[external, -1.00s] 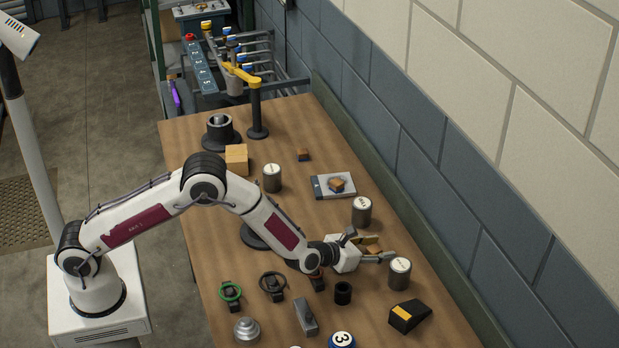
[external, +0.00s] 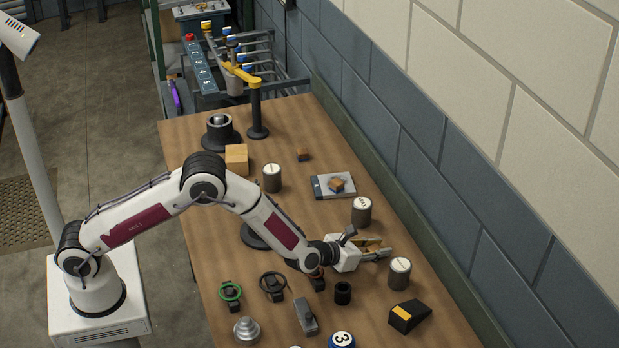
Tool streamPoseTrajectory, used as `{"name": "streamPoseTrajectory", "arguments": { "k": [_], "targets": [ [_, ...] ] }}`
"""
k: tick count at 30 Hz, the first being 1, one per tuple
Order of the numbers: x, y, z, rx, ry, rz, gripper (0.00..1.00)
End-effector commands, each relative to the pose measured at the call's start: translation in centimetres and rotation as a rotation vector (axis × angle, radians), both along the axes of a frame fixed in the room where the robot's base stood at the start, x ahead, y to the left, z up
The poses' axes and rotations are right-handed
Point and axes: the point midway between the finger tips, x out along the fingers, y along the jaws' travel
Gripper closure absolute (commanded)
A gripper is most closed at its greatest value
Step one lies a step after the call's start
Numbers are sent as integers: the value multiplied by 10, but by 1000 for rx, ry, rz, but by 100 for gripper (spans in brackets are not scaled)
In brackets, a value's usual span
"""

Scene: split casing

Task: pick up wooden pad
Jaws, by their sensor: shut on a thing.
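My gripper (external: 369,246) is low over the right side of the table, with its fingers pointing right. It is shut on a small tan wooden piece, which I take for the wooden pad (external: 373,241). The pad is partly hidden by the fingers, and I cannot tell whether it touches the table. A similar small wood-and-dark block (external: 303,154) lies farther back. Another one (external: 337,185) sits on a light grey plate (external: 347,194).
Grey cylinders with white tops stand close to my gripper, one behind (external: 361,212) and one to the right (external: 399,275). A black ring (external: 343,293) and a black wedge (external: 409,316) are in front. A larger wooden block (external: 236,158) stands at the back left.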

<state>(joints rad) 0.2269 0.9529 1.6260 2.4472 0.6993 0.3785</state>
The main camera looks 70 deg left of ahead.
Motion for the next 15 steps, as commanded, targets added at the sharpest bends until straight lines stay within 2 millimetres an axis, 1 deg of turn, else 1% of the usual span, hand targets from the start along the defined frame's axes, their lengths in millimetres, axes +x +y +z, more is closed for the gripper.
{"name": "streamPoseTrajectory", "arguments": {
  "k": [5,8,15],
  "targets": [
    [0,0,11,-1,-1,-1,93],
    [1,0,21,-1,-3,1,93],
    [0,0,53,-2,-5,1,93]
  ]
}}
